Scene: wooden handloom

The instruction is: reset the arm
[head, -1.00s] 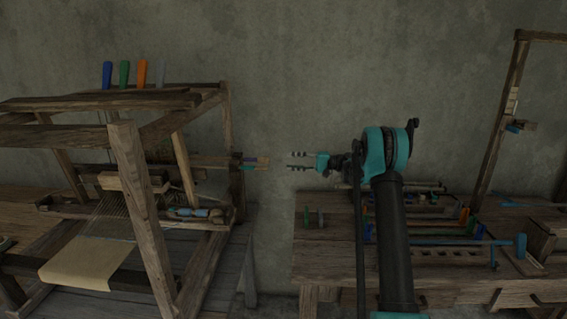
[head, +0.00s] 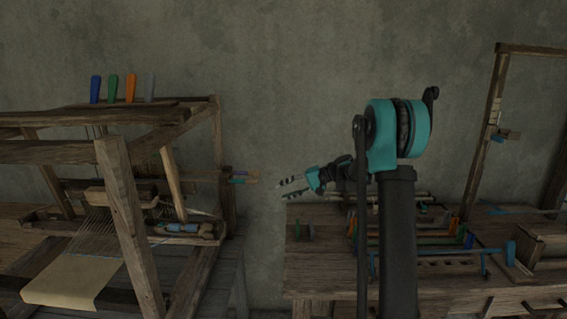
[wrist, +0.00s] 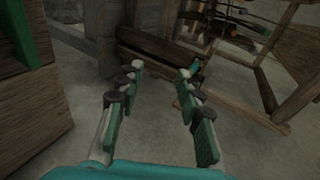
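My gripper (head: 280,188) is in the middle of the head view, in the gap between the wooden handloom (head: 128,200) and the workbench (head: 310,270). It tilts downward to the left and touches nothing there. In the wrist view my gripper (wrist: 160,75) has its two fingers spread apart, with nothing between them. Below and beyond the fingers the wrist view shows grey floor and wooden beams.
The loom's side bears thin sticks with coloured ends (head: 243,177), left of my gripper. Coloured pegs (head: 130,88) stand on the loom's top. The bench holds coloured rods (head: 420,241), and a tall wooden post (head: 487,140) rises at right.

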